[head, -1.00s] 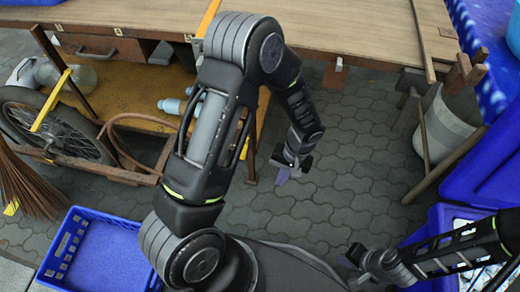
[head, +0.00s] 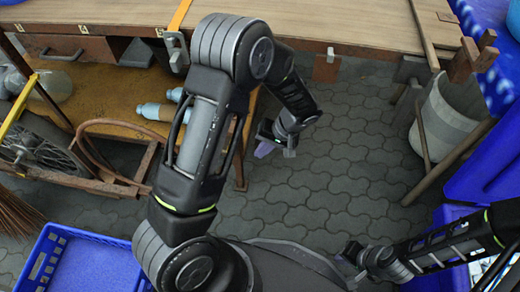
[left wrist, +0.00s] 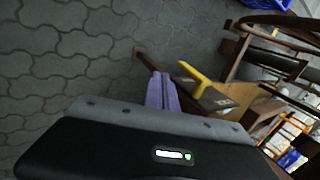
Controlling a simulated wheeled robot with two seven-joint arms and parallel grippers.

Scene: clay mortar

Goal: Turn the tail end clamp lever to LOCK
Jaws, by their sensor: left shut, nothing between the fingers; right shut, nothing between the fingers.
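An orange bar (head: 180,14) lies across the workbench edge, with a grey metal clamp-like piece (head: 176,50) below it. I cannot tell whether this is the tail end clamp lever, and no LOCK mark is readable. My left gripper (head: 266,148) is shut and empty, over the paving in front of the bench, right of that piece and apart from it. In the left wrist view its purple fingers (left wrist: 161,93) are together. A yellow bar-like part (left wrist: 196,80) shows behind them. My right gripper (head: 352,254) is shut and empty at lower right, away from the bench.
A blue crate (head: 62,234) is at lower left. A grey bucket (head: 447,122) stands at right. The paving (head: 350,160) between is clear.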

